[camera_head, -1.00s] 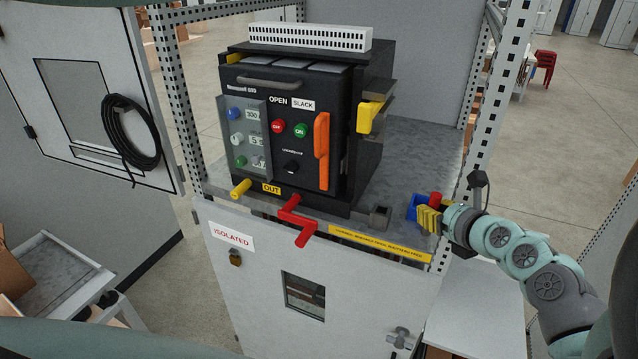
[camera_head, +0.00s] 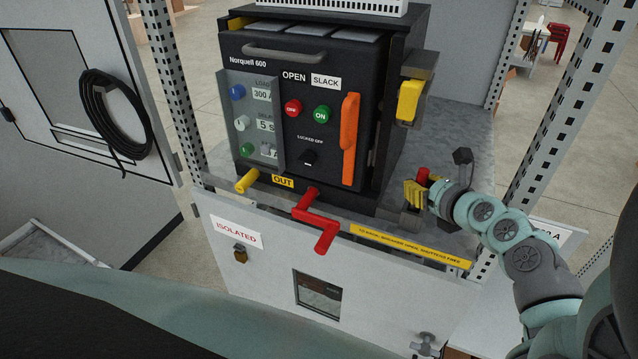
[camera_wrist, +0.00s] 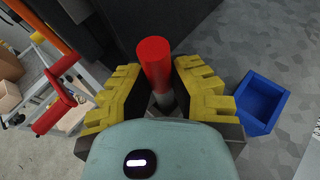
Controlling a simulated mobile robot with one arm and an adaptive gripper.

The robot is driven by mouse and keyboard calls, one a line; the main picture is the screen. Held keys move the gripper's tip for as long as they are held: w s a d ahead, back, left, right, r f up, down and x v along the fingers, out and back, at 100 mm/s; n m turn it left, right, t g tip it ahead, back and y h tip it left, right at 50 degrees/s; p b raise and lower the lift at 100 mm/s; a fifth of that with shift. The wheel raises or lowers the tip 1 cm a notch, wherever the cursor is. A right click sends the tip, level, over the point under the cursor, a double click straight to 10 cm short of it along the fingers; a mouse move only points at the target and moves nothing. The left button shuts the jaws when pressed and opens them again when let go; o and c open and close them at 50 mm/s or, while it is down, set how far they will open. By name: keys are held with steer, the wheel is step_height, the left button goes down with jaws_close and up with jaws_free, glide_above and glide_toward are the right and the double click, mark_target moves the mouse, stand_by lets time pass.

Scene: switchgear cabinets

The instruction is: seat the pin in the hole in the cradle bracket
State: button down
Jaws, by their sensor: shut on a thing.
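The pin, with a red upper part and a grey lower part, stands between my fingers in the wrist view (camera_wrist: 153,62); its red top also shows in the head view (camera_head: 423,174). My gripper (camera_head: 416,193), with yellow ribbed fingers, is shut on the pin; its fingers flank the pin in the wrist view (camera_wrist: 161,92). The small grey cradle bracket (camera_head: 410,219) sits at the shelf's front edge, right of the breaker, just below my fingers and partly covered by them. The pin's lower end and the hole are hidden, so I cannot tell whether they meet.
The black breaker (camera_head: 330,110), with an orange handle (camera_head: 350,138), stands left of my gripper. A red crank (camera_head: 318,222) sticks out in front. A blue bin (camera_wrist: 262,102) lies right of my fingers in the wrist view. A perforated upright (camera_head: 560,130) rises at right.

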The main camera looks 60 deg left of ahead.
mark_target(415, 209)
step_height(415, 209, down, 3)
steer(key=shift+d+f+b, duration=0.15)
steer(key=shift+f+b, duration=0.05)
steer(key=shift+b, duration=0.75)
steer(key=shift+s+f, duration=0.1)
steer(key=shift+f, duration=0.3)
steer(key=c, duration=1)
jaws_free()
steer(key=shift+r, duration=0.2)
steer(key=shift+c, duration=0.2)
